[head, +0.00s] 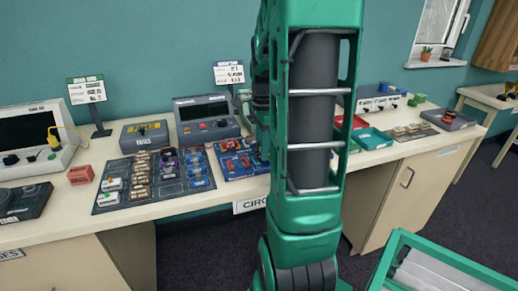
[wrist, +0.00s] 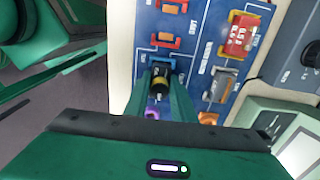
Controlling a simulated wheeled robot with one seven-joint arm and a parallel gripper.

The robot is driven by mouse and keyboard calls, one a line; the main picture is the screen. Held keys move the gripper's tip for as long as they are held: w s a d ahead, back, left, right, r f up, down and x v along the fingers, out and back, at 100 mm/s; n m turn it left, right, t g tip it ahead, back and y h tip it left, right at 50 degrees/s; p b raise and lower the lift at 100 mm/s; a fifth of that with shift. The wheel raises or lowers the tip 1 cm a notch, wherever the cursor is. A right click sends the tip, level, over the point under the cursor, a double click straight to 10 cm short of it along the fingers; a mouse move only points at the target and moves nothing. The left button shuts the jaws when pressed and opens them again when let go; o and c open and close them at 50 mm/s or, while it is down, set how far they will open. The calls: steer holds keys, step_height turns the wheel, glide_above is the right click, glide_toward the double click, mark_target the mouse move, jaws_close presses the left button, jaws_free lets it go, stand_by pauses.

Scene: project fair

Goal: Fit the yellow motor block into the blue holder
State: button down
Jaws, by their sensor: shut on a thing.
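In the wrist view, my gripper (wrist: 160,78) is shut on the yellow motor block (wrist: 159,83), which has a black body and yellow on it. The block is between the two green fingers, over the blue circuit board (wrist: 200,40). A small dark blue part (wrist: 162,60) shows just beyond the block, and it looks like the blue holder. The fingers and block cover much of it, and I cannot tell whether the block is seated in it. In the head view, my arm hides the gripper and block; part of the blue board (head: 229,171) shows left of the arm.
A purple part (wrist: 152,106) is near the fingers. In the head view, a dark tray (head: 112,207) of components lies left of the board.

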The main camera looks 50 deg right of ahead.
steer(key=shift+f, duration=0.6)
stand_by(0.5)
steer(key=c, duration=0.9)
jaws_free()
steer(key=shift+c, duration=0.2)
steer(key=shift+r, duration=0.1)
steer(key=shift+r, duration=3.9)
steer(key=s+a+f+n, duration=0.4)
steer(key=s+a+n, duration=0.9)
steer(key=a+n, duration=0.3)
steer(key=shift+s+a+f+n, duration=0.15)
steer(key=shift+s+a+n, duration=0.2)
steer(key=shift+n, duration=0.55)
